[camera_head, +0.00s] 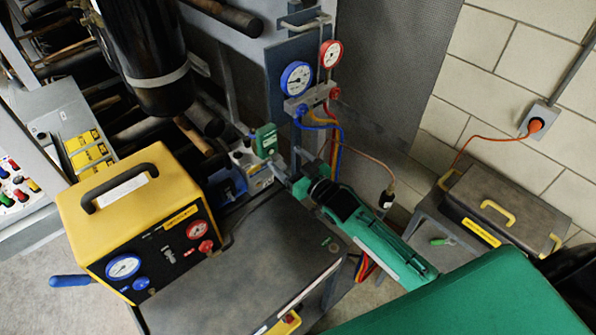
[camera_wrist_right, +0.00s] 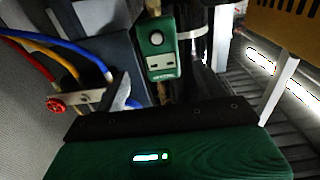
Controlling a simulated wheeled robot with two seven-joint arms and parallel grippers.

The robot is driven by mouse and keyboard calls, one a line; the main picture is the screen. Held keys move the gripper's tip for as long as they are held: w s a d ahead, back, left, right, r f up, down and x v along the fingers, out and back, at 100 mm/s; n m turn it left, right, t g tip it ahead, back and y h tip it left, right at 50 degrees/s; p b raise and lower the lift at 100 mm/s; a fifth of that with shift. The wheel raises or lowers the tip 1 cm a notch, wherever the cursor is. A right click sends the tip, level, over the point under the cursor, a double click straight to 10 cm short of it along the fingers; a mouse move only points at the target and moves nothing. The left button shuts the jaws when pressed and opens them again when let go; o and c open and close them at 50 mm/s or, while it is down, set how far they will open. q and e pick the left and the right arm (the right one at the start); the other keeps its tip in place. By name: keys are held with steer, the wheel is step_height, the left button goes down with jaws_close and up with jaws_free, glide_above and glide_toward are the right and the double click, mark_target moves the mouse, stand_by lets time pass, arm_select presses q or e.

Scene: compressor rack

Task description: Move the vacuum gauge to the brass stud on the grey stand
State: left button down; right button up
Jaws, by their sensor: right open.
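The vacuum gauge, a small green device (camera_head: 265,140), is upright at the rack beyond the dark cart top. In the right wrist view it shows a round dial and a pale label (camera_wrist_right: 161,58). My right gripper (camera_head: 287,166) reaches in from the lower right and is open, its fingers just short of the gauge. In the wrist view the gauge lies ahead, between the fingers (camera_wrist_right: 195,82), with nothing held. A grey stand (camera_head: 428,212) is at the right by the wall. I cannot make out a brass stud on it. My left gripper is out of view.
A yellow machine (camera_head: 125,205) sits left on the dark cart top (camera_head: 270,255). A manifold with blue (camera_head: 297,78) and red (camera_head: 331,54) gauges and coloured hoses is just behind my gripper. A grey toolbox (camera_head: 500,205) is at the right. The cart top's middle is clear.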

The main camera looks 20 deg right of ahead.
mark_target(270, 145)
steer(key=b+x, duration=0.1)
steer(key=x, duration=0.6)
steer(key=shift+w+a+b, duration=0.1)
steer(key=shift+w+b, duration=0.15)
steer(key=shift+b, duration=0.1)
steer(key=shift+r, duration=0.1)
steer(key=c, duration=1.2)
steer(key=shift+s, duration=0.1)
steer(key=shift+f+p+v, duration=0.15)
steer(key=shift+p+v, duration=0.35)
steer(key=shift+v, duration=0.5)
steer(key=shift+f+p+v, duration=0.15)
steer(key=shift+p+v, duration=0.3)
steer(key=shift+v, duration=0.5)
